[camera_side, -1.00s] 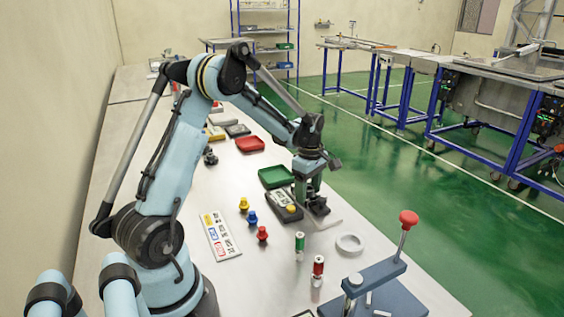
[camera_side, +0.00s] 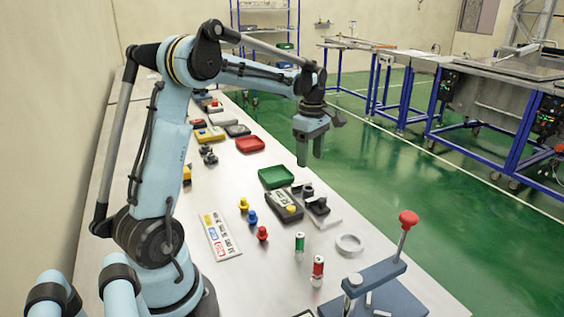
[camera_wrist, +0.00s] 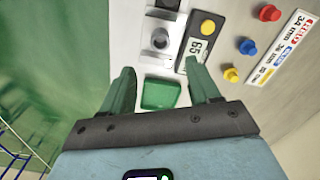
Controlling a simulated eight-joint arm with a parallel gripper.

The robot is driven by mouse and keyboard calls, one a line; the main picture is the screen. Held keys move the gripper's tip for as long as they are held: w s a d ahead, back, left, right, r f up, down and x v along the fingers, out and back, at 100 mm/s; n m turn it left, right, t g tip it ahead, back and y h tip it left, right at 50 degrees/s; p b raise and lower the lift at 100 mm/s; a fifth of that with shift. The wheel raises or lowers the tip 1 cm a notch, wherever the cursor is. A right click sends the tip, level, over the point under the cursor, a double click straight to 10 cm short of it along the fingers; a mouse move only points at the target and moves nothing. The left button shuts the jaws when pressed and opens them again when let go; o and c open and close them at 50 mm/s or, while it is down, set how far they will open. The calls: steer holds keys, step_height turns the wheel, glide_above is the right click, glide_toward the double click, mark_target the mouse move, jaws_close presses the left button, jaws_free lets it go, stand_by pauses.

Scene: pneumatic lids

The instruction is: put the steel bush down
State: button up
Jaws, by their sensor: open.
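My gripper (camera_side: 310,161) is open and raised above the far edge of the bench, with nothing between its fingers. In the wrist view its two green fingers (camera_wrist: 161,80) are spread wide. A round grey metal piece (camera_wrist: 160,39), which looks like the steel bush, sits on a pale plate (camera_wrist: 142,52) ahead of the fingers, apart from them. In the side view the dark fixture (camera_side: 318,207) is on that plate, below my gripper; the bush is too small to make out surely there.
A display unit with a yellow button (camera_side: 285,206) stands beside the plate. A green tray (camera_side: 276,177) and red tray (camera_side: 250,144) lie farther back. Yellow, blue and red knobs (camera_side: 262,233), two banded cylinders (camera_side: 318,267), a ring (camera_side: 349,244) and a lever press (camera_side: 385,290) are nearer.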

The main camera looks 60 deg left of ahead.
steer(key=s+d+r+m+t, duration=0.2)
steer(key=d+m, duration=0.3)
steer(key=d, duration=0.1)
steer(key=s+d+r+m+t, duration=0.1)
steer(key=s+d+r+m, duration=0.15)
steer(key=d+m, duration=0.35)
steer(key=s+d+f+m+t, duration=0.3)
steer(key=s+d+m, duration=0.3)
steer(key=d+m, duration=0.3)
steer(key=shift+s+m+t, duration=0.3)
steer(key=shift+m+t, duration=0.3)
steer(key=shift+m, duration=0.6)
steer(key=shift+o, duration=0.5)
steer(key=shift+f, duration=0.1)
